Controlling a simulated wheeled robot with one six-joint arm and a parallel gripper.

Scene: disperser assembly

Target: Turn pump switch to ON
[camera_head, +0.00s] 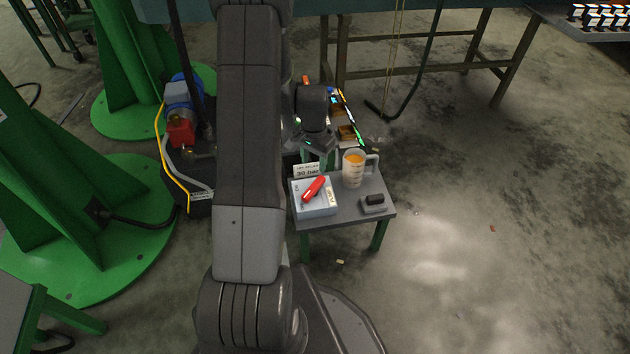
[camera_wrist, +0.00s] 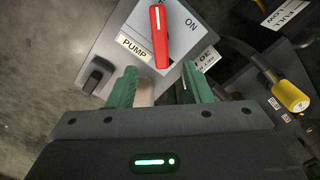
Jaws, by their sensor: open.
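The pump switch is a red lever (camera_head: 313,189) on a pale blue-grey box (camera_head: 314,209) on a small grey table. In the wrist view the red lever (camera_wrist: 160,38) stands nearly upright in the picture, with the word ON to its right and a PUMP label (camera_wrist: 134,48) at its lower left. In the head view the lever lies diagonally across the box top. My gripper (camera_head: 318,158) is just behind the box; its two green fingers (camera_wrist: 158,78) are apart, short of the lever and not touching it. A pale surface shows between the fingers, partly hidden.
A measuring jug (camera_head: 354,170) with orange contents stands right of the box. A black rocker on a grey base (camera_head: 374,203) sits at the table's front right. A yellow-ended part (camera_wrist: 290,96) and dark hoses lie right in the wrist view.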

